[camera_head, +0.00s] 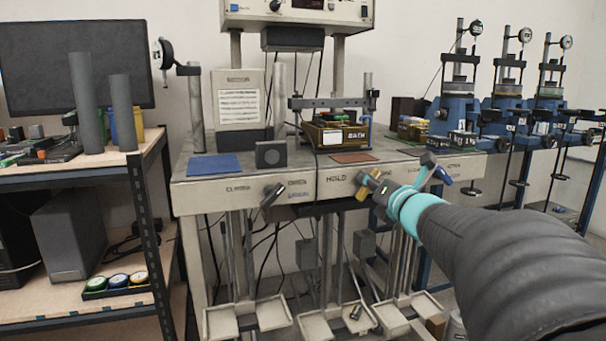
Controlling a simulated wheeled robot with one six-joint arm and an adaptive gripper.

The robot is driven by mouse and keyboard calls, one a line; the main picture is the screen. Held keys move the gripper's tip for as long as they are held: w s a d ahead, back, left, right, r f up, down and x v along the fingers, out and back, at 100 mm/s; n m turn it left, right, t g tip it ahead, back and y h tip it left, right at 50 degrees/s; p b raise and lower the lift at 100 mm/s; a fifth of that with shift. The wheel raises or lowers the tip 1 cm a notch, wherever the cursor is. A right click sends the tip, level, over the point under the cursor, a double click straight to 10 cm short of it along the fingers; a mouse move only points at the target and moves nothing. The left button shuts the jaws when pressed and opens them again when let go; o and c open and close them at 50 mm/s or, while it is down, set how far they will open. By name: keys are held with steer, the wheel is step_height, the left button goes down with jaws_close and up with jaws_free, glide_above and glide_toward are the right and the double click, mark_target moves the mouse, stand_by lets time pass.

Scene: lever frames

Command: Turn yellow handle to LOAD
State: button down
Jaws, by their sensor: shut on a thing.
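The yellow handle (366,182) is on the front face of the grey bench (215,185), just right of the HOLD label (336,178). The teal wrist and dark sleeve of my arm cover the bench front to the right. I cannot make out a LOAD label; the lettering right of the handle is partly hidden.
A black handle (272,195) is left on the same front face. A blue-ended lever (442,176) sits close to the right of my gripper. Weight trays (273,315) hang below. A shelf (95,170) stands left, and blue dial-gauge stands (508,110) stand right.

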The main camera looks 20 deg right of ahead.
steer(key=shift+m+p, duration=0.55)
steer(key=shift+m, duration=0.45)
steer(key=c, duration=1.1)
jaws_free()
steer(key=shift+d, duration=0.1)
steer(key=shift+s, duration=0.1)
steer(key=s, duration=0.7)
steer(key=shift+s+d, duration=0.15)
